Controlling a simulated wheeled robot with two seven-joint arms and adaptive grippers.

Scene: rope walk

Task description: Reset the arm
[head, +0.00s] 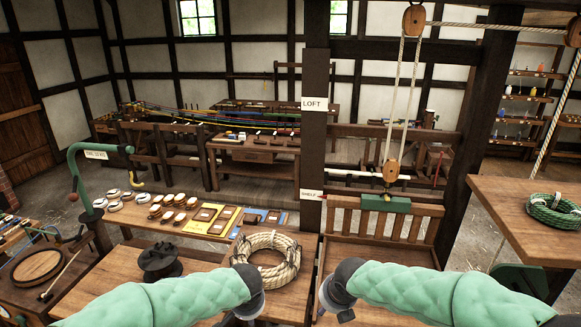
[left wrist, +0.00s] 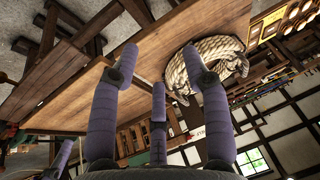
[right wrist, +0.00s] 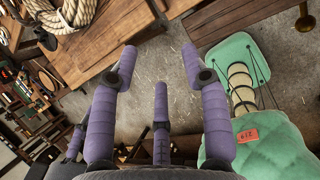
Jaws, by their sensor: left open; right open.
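My left gripper (left wrist: 160,65) is open and empty in the left wrist view, with its purple fingers spread over a wooden bench (left wrist: 90,85). A coil of tan rope (left wrist: 208,62) lies beyond its right finger there. My right gripper (right wrist: 158,65) is open and empty in the right wrist view, with grey floor (right wrist: 160,85) behind its fingers. In the head view both green-sleeved arms reach in from the bottom, and the gripper fingers themselves are hidden. The rope coil (head: 266,259) lies on the bench just beyond my left arm.
A dark spool (head: 160,261) stands left of the rope coil. A green crane arm (head: 88,149) rises at the left. A green rope coil (head: 553,210) lies on the right table (head: 520,195).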

